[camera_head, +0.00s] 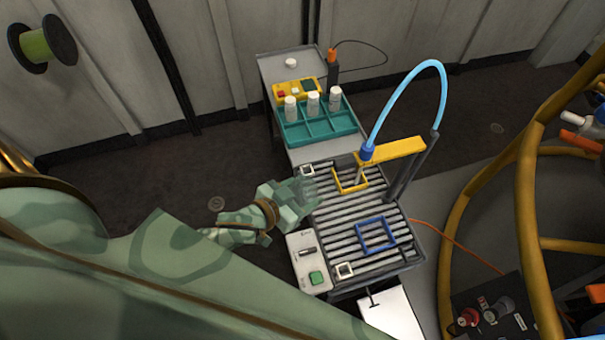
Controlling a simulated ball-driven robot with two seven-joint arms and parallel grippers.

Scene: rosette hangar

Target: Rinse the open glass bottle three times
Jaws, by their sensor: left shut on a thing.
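My left gripper (298,197) reaches in from the left over the left edge of the slatted rack (335,235). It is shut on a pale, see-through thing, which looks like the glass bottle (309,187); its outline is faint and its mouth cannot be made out. To its right, a nozzle (360,172) points down from a yellow arm (395,148), fed by a light blue hose (410,75). A yellow square frame (339,185) lies below the nozzle. A blue square frame (376,248) lies nearer on the slats. My right gripper is not in view.
A control box with a green button (316,278) stands at the rack's near left. Behind, a teal tray (317,132) holds three white-topped bottles (313,103). A dark post (412,168) carries the yellow arm. Curved yellow tubing (527,210) stands at right.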

